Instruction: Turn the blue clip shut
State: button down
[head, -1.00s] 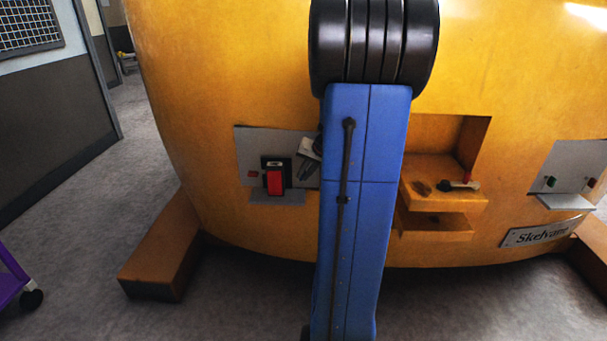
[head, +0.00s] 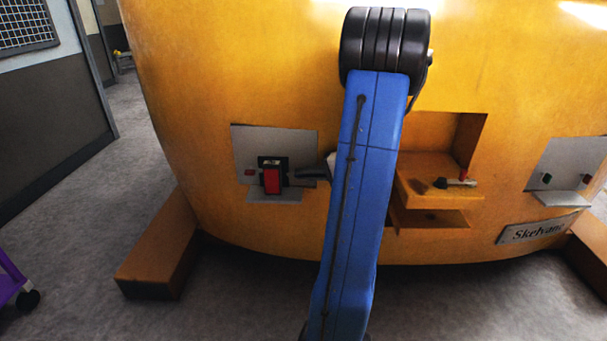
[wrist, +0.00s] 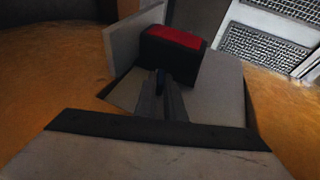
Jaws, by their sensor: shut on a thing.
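The blue clip (wrist: 160,75) shows only as a small dark-blue bit at my fingertips in the wrist view, beside a black block with a red face (head: 272,181). My gripper (wrist: 160,88) is shut on the clip, its two narrow grey fingers close together. In the head view my gripper (head: 297,173) lies almost level at the right side of the black block, pointing left. The clip cannot be made out there, and most of it is hidden by the fingers in the wrist view. I cannot tell how far it is turned.
The block sits on a grey panel (head: 243,140) with a small ledge, on a large yellow casting (head: 230,80). Right of my arm are an orange recess with shelves (head: 440,215), another grey panel (head: 570,155) and a name plate (head: 545,229). Open floor (head: 75,210) lies left.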

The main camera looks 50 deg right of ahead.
jog(key=shift+f+m+t+y, duration=0.2)
jog(key=shift+m+t+y, duration=0.15)
jog(key=shift+t, duration=0.45)
jog(key=shift+f+m+t+y, duration=0.25)
jog(key=shift+t+y, duration=0.2)
jog(key=shift+t, duration=0.35)
jog(key=c, duration=1.8)
grip_release()
jog(key=shift+c, duration=0.2)
jog(key=shift+r, duration=0.15)
